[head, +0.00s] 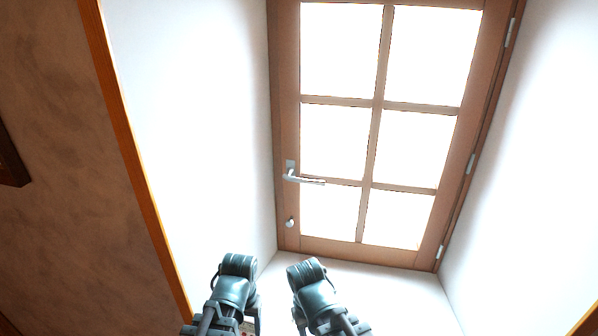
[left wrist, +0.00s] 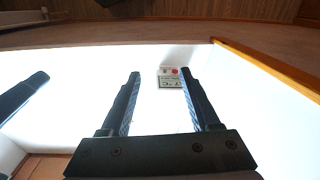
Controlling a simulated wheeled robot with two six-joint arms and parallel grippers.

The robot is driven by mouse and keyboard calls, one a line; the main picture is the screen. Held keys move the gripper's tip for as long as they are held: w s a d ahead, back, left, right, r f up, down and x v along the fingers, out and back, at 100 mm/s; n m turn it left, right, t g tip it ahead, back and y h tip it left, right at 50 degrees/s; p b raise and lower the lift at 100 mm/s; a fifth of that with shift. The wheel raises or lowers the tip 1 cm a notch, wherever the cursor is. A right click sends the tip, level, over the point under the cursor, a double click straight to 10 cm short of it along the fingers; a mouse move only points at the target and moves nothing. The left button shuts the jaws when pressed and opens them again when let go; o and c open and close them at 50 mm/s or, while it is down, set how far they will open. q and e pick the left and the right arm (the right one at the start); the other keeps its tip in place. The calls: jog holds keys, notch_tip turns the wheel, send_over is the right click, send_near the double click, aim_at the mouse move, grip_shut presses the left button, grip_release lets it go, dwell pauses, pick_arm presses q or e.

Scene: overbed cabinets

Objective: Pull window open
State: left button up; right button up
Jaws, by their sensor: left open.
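The window (head: 372,105) has a brown wooden frame with several bright panes and looks shut in its recess. Its silver lever handle (head: 303,179) is on the left side of the frame, with a small knob (head: 290,222) below it. Hinges show on the right side. My left gripper (left wrist: 158,76) is open in the left wrist view, with nothing between its fingers touching them. In the head view it is at the bottom, below and left of the handle and apart from it. My right arm (head: 310,281) shows beside it; its fingers are mostly cut off.
A small white card or box (left wrist: 170,78) with a red spot lies beyond the left fingers. White recess walls (head: 195,110) flank the window, with a wooden edge trim (head: 135,155) on the left. The space before the window is clear.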

pick_arm(q)
jog(key=w+a+r+n+t+p, duration=0.1)
jog(key=w+a+r+n+p, duration=0.15)
jog(key=a+r+p, duration=0.45)
jog(key=n+t+h+b, duration=0.1)
jog(key=n+t+h, duration=0.4)
jog(key=n+t, duration=0.9)
send_near(299, 181)
jog(key=shift+n, duration=0.25)
jog(key=b+x, duration=0.2)
jog(key=x, duration=0.8)
jog(key=shift+w+b, duration=0.1)
jog(key=shift+b, duration=0.3)
